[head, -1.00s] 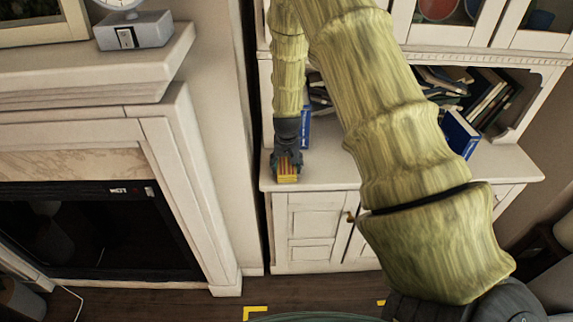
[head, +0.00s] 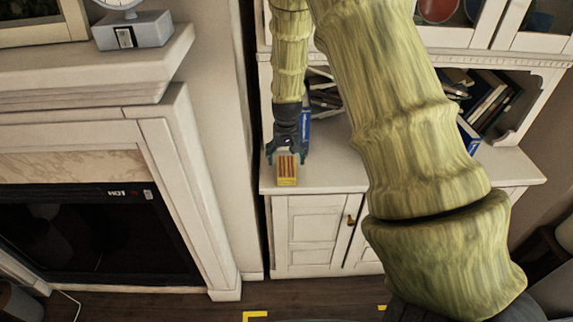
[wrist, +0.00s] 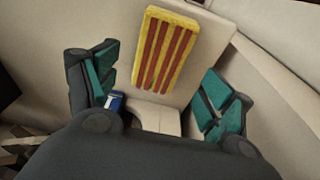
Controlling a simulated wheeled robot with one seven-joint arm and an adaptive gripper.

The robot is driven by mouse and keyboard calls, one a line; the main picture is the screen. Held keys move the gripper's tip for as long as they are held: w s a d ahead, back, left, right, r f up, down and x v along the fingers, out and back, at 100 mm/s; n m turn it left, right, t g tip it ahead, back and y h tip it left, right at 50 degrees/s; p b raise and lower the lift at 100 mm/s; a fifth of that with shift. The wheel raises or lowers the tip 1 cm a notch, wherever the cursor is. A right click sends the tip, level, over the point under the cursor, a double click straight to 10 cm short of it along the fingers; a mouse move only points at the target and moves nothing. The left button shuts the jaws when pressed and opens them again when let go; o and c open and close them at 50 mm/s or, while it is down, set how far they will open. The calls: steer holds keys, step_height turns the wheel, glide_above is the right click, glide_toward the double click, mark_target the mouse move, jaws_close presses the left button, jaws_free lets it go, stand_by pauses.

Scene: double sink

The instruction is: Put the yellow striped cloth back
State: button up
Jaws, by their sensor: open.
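The yellow striped cloth (head: 287,169) is a small yellow block-like bundle with red stripes. It rests on the white cabinet counter near its left front corner. In the wrist view the cloth (wrist: 167,50) lies ahead of the fingertips, apart from both. My gripper (head: 287,155) is open and empty just behind the cloth in the head view. Its two fingers with green pads also show in the wrist view (wrist: 160,95), spread wide. Nothing is between them.
A blue book or box (head: 305,130) stands right beside my gripper on the counter (head: 335,172). Several books (head: 490,100) lean on the shelf at the right. A white fireplace mantel (head: 90,75) stands at the left. Counter front right of the cloth is clear.

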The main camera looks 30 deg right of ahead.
mark_target(287, 170)
step_height(287, 170, up, 6)
steer(key=b, duration=0.1)
steer(key=shift+n+g, duration=0.4)
steer(key=shift+n, duration=0.5)
steer(key=s+a+f, duration=0.1)
steer(key=s+f, duration=0.1)
steer(key=f, duration=0.2)
steer(key=s+a+f, duration=0.2)
steer(key=s+f, duration=0.1)
steer(key=f, duration=0.1)
steer(key=s+a+f, duration=0.2)
steer(key=s+f, duration=0.1)
steer(key=f, duration=0.2)
steer(key=shift+s, duration=0.15)
steer(key=s+a+f+n, duration=0.1)
steer(key=s+a+f, duration=0.4)
steer(key=s, duration=0.5)
steer(key=s+a+f+n, duration=0.1)
steer(key=s+a+f, duration=0.4)
steer(key=s, duration=0.5)
steer(key=s+a+f+n+y, duration=0.1)
steer(key=s+a+f, duration=0.3)
steer(key=s, duration=0.6)
step_height(287, 170, down, 3)
steer(key=shift+s+a+r+n+g, duration=0.15)
steer(key=shift+a+n+g, duration=0.25)
steer(key=shift+n, duration=0.2)
steer(key=shift+c, duration=0.5)
